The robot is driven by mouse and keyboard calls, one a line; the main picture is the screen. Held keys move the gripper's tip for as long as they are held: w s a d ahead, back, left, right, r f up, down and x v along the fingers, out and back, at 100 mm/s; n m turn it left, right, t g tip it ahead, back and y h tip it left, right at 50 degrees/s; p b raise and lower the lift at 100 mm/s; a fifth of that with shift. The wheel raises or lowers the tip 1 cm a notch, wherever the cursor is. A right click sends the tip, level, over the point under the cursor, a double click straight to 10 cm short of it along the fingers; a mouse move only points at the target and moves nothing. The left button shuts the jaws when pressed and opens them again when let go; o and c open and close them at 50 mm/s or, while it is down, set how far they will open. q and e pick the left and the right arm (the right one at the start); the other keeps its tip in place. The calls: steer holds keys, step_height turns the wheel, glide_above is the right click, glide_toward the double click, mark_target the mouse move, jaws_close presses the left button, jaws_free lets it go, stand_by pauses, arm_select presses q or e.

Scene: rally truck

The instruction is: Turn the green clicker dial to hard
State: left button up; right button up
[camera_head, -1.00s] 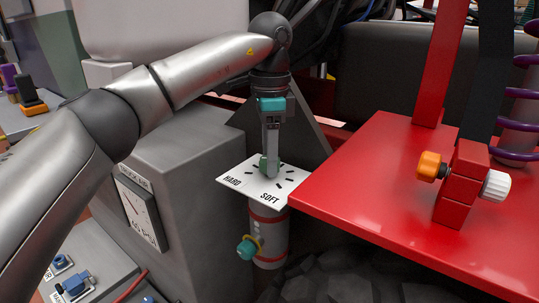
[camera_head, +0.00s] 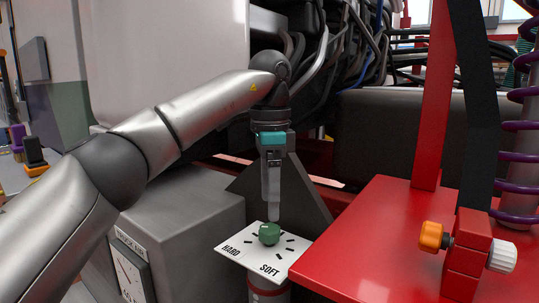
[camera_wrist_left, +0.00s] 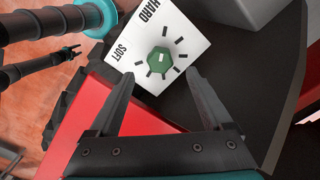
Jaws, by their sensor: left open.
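The green clicker dial (camera_head: 269,233) is a small faceted knob on a white card (camera_head: 236,252) with black ticks and the words HARD and SOFT. The dial also shows in the left wrist view (camera_wrist_left: 160,60), with a small white mark on its top. I cannot tell which tick it points to. My left gripper (camera_head: 273,217) points down just above the dial, apart from it. In the left wrist view (camera_wrist_left: 160,77) its two fingers are spread and empty, with the dial beyond the tips.
A red panel (camera_head: 400,240) with an orange and white knob block (camera_head: 468,255) stands close on the right. A grey box with a gauge (camera_head: 130,270) is at the left. A dark angled plate (camera_head: 305,195) rises behind the card.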

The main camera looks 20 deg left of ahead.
mark_target(269, 227)
arm_select(q)
step_height(269, 227, up, 9)
steer(key=p, duration=0.2)
steer(key=shift+r+p, duration=0.15)
steer(key=shift+p, duration=0.2)
